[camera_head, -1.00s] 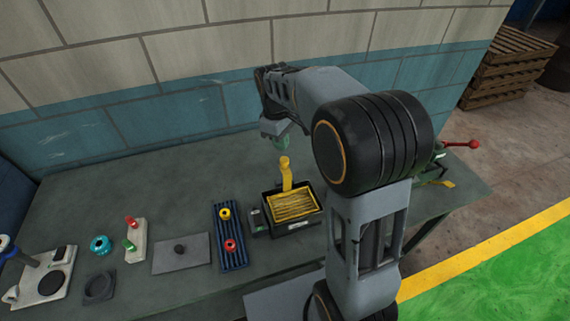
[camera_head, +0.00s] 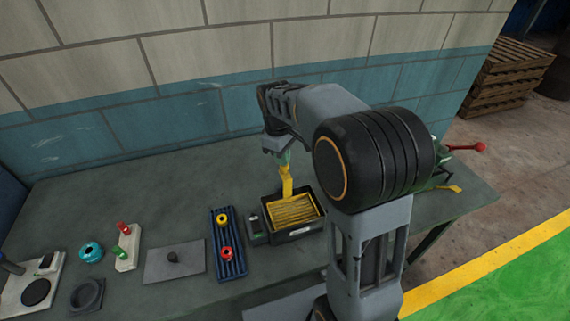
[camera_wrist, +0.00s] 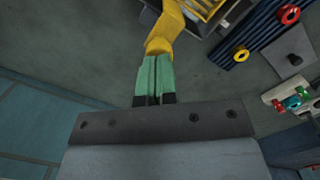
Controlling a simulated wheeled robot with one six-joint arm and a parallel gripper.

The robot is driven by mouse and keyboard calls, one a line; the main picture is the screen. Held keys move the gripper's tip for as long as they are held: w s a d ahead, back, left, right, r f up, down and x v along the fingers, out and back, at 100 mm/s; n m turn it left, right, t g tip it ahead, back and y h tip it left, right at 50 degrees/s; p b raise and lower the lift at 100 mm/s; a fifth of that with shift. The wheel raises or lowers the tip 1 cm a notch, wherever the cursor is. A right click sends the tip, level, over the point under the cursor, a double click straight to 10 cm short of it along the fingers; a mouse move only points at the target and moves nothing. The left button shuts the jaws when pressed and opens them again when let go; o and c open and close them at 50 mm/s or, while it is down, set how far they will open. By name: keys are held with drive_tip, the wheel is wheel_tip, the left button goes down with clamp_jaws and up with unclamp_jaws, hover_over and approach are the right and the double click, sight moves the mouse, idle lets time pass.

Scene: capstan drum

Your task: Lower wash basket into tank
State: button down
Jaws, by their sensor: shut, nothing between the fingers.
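The yellow wash basket (camera_head: 297,209) sits inside the black tank (camera_head: 301,235) on the bench, its slatted part within the tank's rim. Its bent yellow handle (camera_head: 287,180) rises at the back; the handle also shows in the wrist view (camera_wrist: 168,26). My gripper (camera_head: 285,160) is above the handle's upper end. In the wrist view its green fingers (camera_wrist: 155,60) are together with nothing between them. Their tips appear right at the handle's end; I cannot tell whether they touch it. Only a corner of the basket and tank shows at the wrist view's top edge.
Left of the tank is a dark blue ribbed rack (camera_head: 229,262) with a yellow and a red ring. Further left are a grey plate (camera_head: 174,261) with a knob, and a pale holder (camera_head: 127,250). A red-knobbed lever (camera_head: 479,147) is at right. The wall stands behind.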

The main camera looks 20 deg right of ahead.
sight(281, 166)
wheel_tip(281, 166, down, 4)
drive_tip(key=shift+f+b, duration=0.25)
drive_tip(key=shift+b, duration=1)
drive_tip(key=shift+w+a+r+p, duration=0.1)
drive_tip(key=shift+r+p, duration=0.2)
drive_tip(key=shift+w+a+r+p, duration=0.2)
drive_tip(key=shift+w+a+p, duration=0.25)
drive_tip(key=shift+w+p, duration=0.05)
drive_tip(key=shift+w+a+r+p, duration=0.15)
drive_tip(key=shift+w+a+p, duration=0.3)
drive_tip(key=shift+w, duration=0.05)
wheel_tip(281, 166, up, 14)
drive_tip(key=w, duration=0.1)
drive_tip(key=shift+a, duration=0.45)
drive_tip(key=shift+f, duration=0.1)
